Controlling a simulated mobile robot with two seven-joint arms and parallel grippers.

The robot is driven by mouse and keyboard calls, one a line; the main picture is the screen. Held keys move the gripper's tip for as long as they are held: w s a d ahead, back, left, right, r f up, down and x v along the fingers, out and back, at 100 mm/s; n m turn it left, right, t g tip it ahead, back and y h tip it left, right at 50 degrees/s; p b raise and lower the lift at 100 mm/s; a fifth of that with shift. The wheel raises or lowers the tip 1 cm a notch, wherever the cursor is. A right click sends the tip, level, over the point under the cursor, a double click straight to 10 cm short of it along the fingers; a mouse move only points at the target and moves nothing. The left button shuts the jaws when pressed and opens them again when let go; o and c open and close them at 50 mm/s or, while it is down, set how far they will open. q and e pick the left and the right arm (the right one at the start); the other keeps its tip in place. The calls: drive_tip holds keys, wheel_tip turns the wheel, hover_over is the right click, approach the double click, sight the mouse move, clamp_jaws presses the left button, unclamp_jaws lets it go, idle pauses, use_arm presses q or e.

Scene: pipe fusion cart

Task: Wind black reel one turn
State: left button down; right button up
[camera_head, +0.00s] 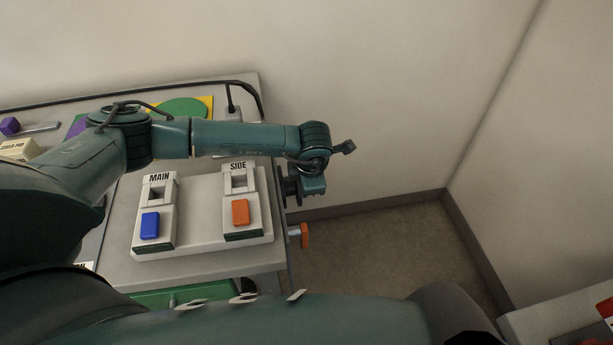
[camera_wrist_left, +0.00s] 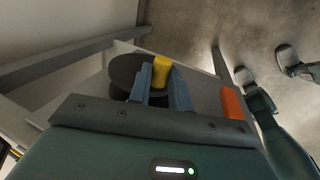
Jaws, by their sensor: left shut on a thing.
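The black reel (camera_wrist_left: 124,70) is a dark disc on the side of the cart in the left wrist view. A yellow handle (camera_wrist_left: 161,66) stands out from it. My left gripper (camera_wrist_left: 163,84) has one finger on each side of this handle and is shut on it. In the head view my left arm reaches across the cart top, and its wrist hangs just past the right edge. A small dark part of the reel (camera_head: 290,187) shows beside the wrist there; the fingers and handle are hidden. My right gripper is not in view.
An orange handle (camera_head: 304,236) sticks out of the cart's right side below the reel; it also shows in the left wrist view (camera_wrist_left: 232,104). A panel with MAIN (camera_head: 160,178) and SIDE (camera_head: 239,168) switches lies under my arm. Floor (camera_head: 385,245) between cart and wall is clear.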

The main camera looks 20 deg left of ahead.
use_arm(q)
drive_tip(key=shift+s+d+f+t+y+b, duration=0.15)
drive_tip(key=shift+s+f+t+y+b, duration=0.15)
drive_tip(key=shift+t+y+b, duration=0.25)
drive_tip(key=c, duration=1.3)
unclamp_jaws()
drive_tip(key=shift+r, duration=0.1)
drive_tip(key=v, duration=1.3)
drive_tip(key=shift+s, duration=0.15)
